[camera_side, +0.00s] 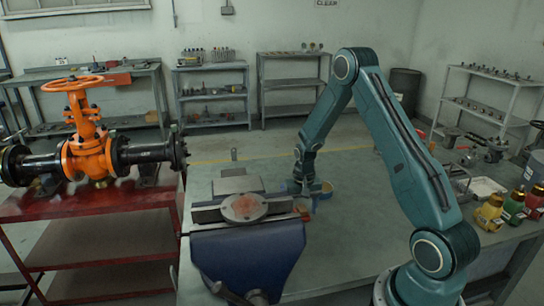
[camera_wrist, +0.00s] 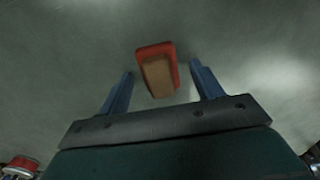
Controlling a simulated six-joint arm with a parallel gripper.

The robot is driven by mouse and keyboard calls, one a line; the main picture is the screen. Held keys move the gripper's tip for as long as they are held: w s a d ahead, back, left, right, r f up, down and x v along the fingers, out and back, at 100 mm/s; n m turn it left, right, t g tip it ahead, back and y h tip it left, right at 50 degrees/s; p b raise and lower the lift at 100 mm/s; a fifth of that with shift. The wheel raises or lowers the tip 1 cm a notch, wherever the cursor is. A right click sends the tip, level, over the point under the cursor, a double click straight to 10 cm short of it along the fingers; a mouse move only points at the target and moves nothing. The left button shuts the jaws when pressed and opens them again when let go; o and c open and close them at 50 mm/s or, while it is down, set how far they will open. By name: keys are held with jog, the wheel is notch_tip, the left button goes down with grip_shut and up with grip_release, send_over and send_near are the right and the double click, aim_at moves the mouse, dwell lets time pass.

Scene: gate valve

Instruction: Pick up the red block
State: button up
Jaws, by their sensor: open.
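The red block (camera_wrist: 168,52) lies on the grey surface in the wrist view, with red sides and a brownish face toward the camera. My gripper (camera_wrist: 162,70) is open, its two blue fingers on either side of the block in that picture, with gaps to both. I cannot tell the height of the fingertips above it. In the side view my gripper (camera_side: 304,188) points down over the bench, just right of the vise. A small red patch (camera_side: 304,214) shows at the vise's right edge; I cannot tell whether it is the block.
A blue vise (camera_side: 248,260) stands close to my gripper's left. Bottles (camera_side: 490,212) and a white tray (camera_side: 487,187) sit at the right. An orange gate valve (camera_side: 88,150) is on a red table (camera_side: 90,203) at left.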

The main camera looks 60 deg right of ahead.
aim_at(302, 207)
jog(key=c, duration=1.1)
jog(key=shift+r, duration=0.1)
notch_tip(302, 207, up, 20)
jog(key=shift+f, duration=0.1)
dwell(0.5)
